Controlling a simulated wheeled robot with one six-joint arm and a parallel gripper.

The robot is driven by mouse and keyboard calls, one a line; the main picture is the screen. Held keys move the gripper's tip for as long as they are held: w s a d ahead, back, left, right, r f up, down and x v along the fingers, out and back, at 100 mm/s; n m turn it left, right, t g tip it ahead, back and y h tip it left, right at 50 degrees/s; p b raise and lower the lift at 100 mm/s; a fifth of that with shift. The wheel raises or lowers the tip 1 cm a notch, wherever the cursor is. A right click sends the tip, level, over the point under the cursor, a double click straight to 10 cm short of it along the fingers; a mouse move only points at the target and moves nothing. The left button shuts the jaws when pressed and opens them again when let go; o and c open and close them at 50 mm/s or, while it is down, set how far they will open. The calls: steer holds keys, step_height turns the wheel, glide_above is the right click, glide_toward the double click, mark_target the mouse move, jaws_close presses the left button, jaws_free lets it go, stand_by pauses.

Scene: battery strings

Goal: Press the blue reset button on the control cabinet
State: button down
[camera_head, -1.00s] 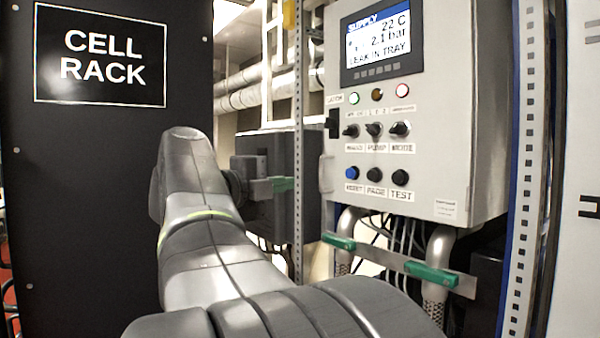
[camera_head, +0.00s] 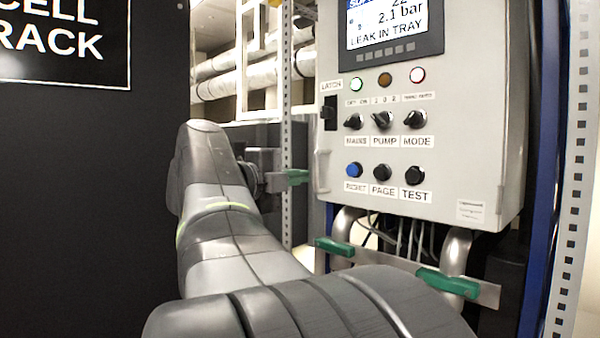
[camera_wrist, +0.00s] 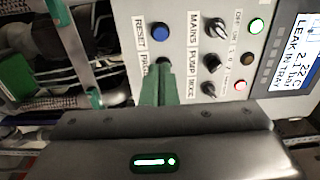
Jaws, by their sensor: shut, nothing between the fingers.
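The blue reset button (camera_head: 354,170) is at the left end of the lowest row on the grey control cabinet (camera_head: 470,140), above a RESET label. It also shows in the wrist view (camera_wrist: 160,32). My gripper (camera_head: 298,177) is shut and empty, its green fingertips to the left of the cabinet in the head view. In the wrist view the green fingers (camera_wrist: 158,85) point toward the button row and partly cover the PAGE button and label. The blue button is just beyond the fingertips in that picture. I see no clear contact with it.
Black PAGE (camera_head: 382,172) and TEST (camera_head: 413,175) buttons sit to the right of the blue one. Three rotary knobs (camera_head: 383,120) and a screen (camera_head: 393,25) are above. A black cell rack panel (camera_head: 90,200) stands at left.

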mark_target(350, 170)
steer(key=p+x, duration=0.3)
steer(key=x, duration=1.1)
steer(key=shift+a, duration=0.1)
